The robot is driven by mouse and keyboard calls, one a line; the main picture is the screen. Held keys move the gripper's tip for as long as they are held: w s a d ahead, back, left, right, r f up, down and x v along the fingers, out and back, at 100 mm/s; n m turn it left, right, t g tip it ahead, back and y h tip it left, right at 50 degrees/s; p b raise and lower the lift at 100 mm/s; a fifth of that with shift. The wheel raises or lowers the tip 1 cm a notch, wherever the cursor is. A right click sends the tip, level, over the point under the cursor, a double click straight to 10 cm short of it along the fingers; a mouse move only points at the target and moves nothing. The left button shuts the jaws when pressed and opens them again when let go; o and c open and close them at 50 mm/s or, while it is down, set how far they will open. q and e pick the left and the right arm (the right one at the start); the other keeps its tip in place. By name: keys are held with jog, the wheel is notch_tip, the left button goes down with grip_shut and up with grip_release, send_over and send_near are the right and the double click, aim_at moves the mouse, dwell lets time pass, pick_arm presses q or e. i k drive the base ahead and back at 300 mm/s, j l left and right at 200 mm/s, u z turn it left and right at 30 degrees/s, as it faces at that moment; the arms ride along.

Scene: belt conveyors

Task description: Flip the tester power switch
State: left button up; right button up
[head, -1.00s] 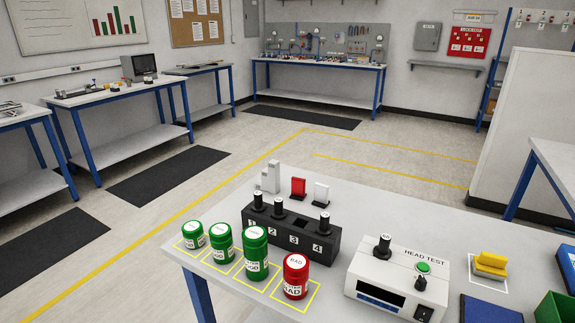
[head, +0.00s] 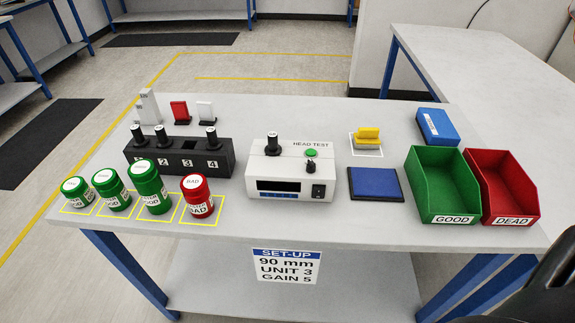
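The white tester (head: 262,170), marked HEAD TEST, stands at the middle of the table. A black rocker switch (head: 318,191) is on its front face at the right; which way it is set is too small to tell. The tester's display (head: 279,185) is dark. On top are a green button (head: 311,153), a black knob (head: 311,166) and a black head (head: 272,143) standing upright at the left. Neither of my grippers shows; only a dark part, which looks like my own, enters at the bottom right corner.
Left of the tester is a black numbered rack (head: 179,160) with slot 3 empty. Green jars (head: 148,185) and a red jar (head: 198,197) stand before it. Right are a blue pad (head: 376,184), a yellow-topped block (head: 367,136), a green GOOD bin (head: 453,219) and a red DEAD bin (head: 514,221).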

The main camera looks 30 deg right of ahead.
aim_at(318, 192)
jog(key=k+l+z, duration=0.1)
jog(key=z, duration=0.95)
